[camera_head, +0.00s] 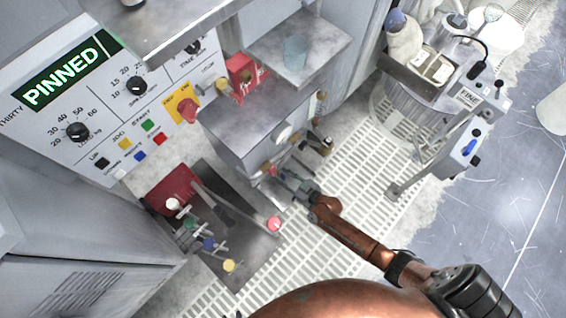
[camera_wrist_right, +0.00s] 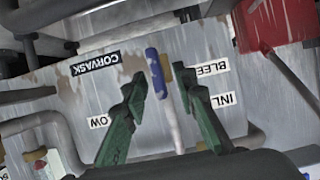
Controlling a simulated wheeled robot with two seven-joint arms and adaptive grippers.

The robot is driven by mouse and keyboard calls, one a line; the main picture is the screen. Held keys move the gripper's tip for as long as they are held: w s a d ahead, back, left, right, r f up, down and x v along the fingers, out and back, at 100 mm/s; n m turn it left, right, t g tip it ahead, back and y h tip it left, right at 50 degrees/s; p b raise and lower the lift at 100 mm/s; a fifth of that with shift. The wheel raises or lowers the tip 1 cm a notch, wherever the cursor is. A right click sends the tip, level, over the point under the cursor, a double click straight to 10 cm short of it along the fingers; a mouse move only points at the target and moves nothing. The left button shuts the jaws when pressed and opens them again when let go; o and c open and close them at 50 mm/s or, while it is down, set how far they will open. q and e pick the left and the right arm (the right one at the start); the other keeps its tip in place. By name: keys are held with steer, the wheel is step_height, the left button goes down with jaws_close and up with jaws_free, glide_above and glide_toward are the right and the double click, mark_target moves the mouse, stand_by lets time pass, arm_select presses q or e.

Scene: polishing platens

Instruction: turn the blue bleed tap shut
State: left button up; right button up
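The blue bleed tap shows as an upright blue handle (camera_wrist_right: 151,60) with a brass piece (camera_wrist_right: 168,73) beside it, in front of a worn grey panel with a BLEED label (camera_wrist_right: 208,68). My right gripper (camera_wrist_right: 170,80) has its two green fingers apart. I cannot tell whether either touches. In the head view my right gripper (camera_head: 286,180) reaches in beside the steel cabinet, where I cannot make out the tap. My left gripper is out of view.
A pipe (camera_wrist_right: 45,125) and a red part (camera_wrist_right: 268,22) border the panel. Several levers with coloured knobs, one yellow (camera_head: 229,265), stand left of my right gripper. A red knob (camera_head: 274,223) is close below it. White floor grating (camera_head: 345,170) lies clear to the right.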

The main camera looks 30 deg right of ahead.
steer(key=shift+c, duration=0.6)
jaws_close()
